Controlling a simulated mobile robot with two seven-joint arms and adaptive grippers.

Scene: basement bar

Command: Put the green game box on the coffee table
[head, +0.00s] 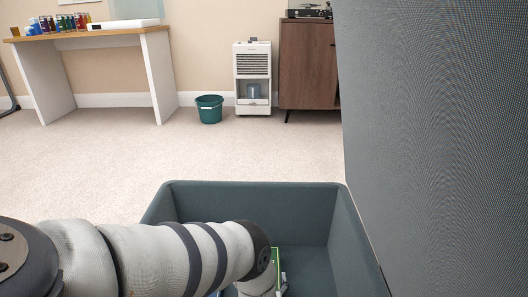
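A thin green edge (277,258) shows inside a grey-teal bin (253,189), right beside the end of my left arm. It may be part of the green game box, but most of it is hidden behind the arm. My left arm comes in from the left, crosses the bin's left wall and bends down into the bin. Its gripper fingers are hidden, so I cannot see whether they hold anything. My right gripper is not in view. I see no coffee table that I can identify.
A large dark grey textured panel (440,140) stands close on the right. Across open carpet (260,150) are a wooden-topped desk (95,36) with several bottles, a green bucket (209,111), a white appliance (253,78) and a brown cabinet (308,65).

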